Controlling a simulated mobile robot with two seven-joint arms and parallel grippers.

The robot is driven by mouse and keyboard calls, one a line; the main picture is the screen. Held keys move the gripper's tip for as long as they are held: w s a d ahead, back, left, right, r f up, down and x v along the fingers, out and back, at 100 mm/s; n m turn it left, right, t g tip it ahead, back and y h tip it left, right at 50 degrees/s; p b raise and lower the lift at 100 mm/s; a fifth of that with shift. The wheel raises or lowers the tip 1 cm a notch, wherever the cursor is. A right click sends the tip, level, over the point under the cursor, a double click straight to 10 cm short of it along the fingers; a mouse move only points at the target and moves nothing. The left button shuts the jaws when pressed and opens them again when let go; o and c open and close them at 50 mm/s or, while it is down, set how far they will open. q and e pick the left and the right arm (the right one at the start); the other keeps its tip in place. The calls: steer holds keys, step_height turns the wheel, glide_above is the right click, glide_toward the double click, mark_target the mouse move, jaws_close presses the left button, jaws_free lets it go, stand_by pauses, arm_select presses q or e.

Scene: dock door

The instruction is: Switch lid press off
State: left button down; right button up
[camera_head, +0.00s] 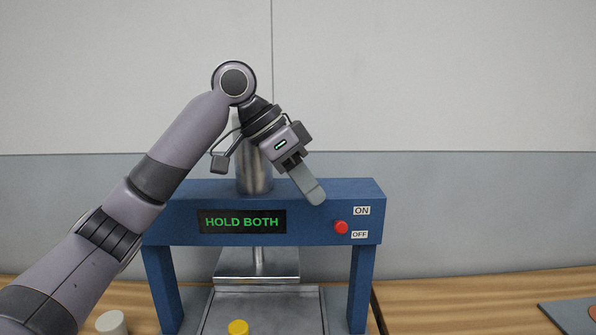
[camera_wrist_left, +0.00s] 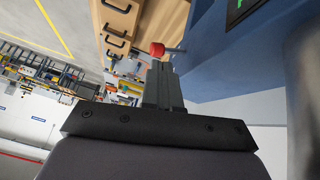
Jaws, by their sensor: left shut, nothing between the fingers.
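The blue lid press (camera_head: 320,232) stands ahead, with a green "HOLD BOTH" display (camera_head: 243,222) on its front beam. A red switch knob (camera_head: 341,227) sits at the beam's right side, beside the ON label (camera_head: 362,210) and the OFF label (camera_head: 360,234). Its height lies between the two labels, a little nearer OFF. My left gripper (camera_head: 316,196) is shut and empty, its fingertips above and left of the knob, pointing down and right. In the left wrist view the red knob (camera_wrist_left: 156,49) shows just beyond the fingertips (camera_wrist_left: 159,66); contact cannot be told. My right gripper is not in view.
The press plate (camera_head: 257,263) hangs above the grey base. A yellow cap (camera_head: 238,327) is on the base. A white cylinder (camera_head: 111,322) stands on the wooden bench at left. A dark mat (camera_head: 572,315) lies at far right. The bench right of the press is mostly clear.

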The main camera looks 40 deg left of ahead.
mark_target(336, 223)
arm_select(q)
steer(key=shift+x, duration=2.1)
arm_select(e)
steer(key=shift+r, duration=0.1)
arm_select(q)
steer(key=shift+a+f, duration=0.1)
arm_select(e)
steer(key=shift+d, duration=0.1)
